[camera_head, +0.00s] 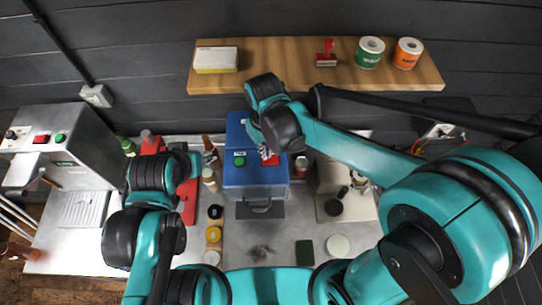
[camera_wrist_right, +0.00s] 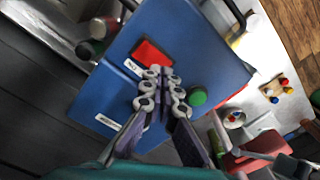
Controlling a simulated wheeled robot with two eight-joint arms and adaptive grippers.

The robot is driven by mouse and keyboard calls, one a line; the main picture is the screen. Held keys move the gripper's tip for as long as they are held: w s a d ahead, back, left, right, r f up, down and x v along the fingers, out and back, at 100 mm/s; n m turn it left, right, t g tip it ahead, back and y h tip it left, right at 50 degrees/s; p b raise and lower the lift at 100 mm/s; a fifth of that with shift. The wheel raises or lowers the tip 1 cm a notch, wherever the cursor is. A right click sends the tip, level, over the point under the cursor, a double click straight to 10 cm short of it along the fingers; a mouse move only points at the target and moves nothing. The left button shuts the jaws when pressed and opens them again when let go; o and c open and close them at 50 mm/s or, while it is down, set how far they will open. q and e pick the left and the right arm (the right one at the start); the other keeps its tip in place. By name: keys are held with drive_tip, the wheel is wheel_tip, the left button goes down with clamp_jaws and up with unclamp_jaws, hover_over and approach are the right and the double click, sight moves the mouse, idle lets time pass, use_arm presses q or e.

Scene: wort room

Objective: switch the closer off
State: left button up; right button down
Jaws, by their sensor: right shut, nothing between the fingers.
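The closer appears to be the blue box-shaped machine (camera_head: 255,178) in the middle of the counter. Its top has a green button (camera_head: 239,160) and a red button, which shows clearly in the wrist view (camera_wrist_right: 152,54). My right gripper (camera_wrist_right: 163,78) is shut and empty, with its fingertips over the blue top, close beside the red button. The green button (camera_wrist_right: 197,96) is on the other side of the fingers. I cannot tell whether the fingertips touch the top. In the head view my right arm partly covers the red button.
A grey machine (camera_head: 60,145) with red and green buttons stands at left. A red tool (camera_head: 188,205) and bottles (camera_head: 210,155) stand left of the blue machine. Jars (camera_head: 338,245) and lids lie in front.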

drive_tip(key=shift+r+p, duration=1.45)
drive_tip(key=shift+r, duration=0.95)
drive_tip(key=shift+f, duration=0.1)
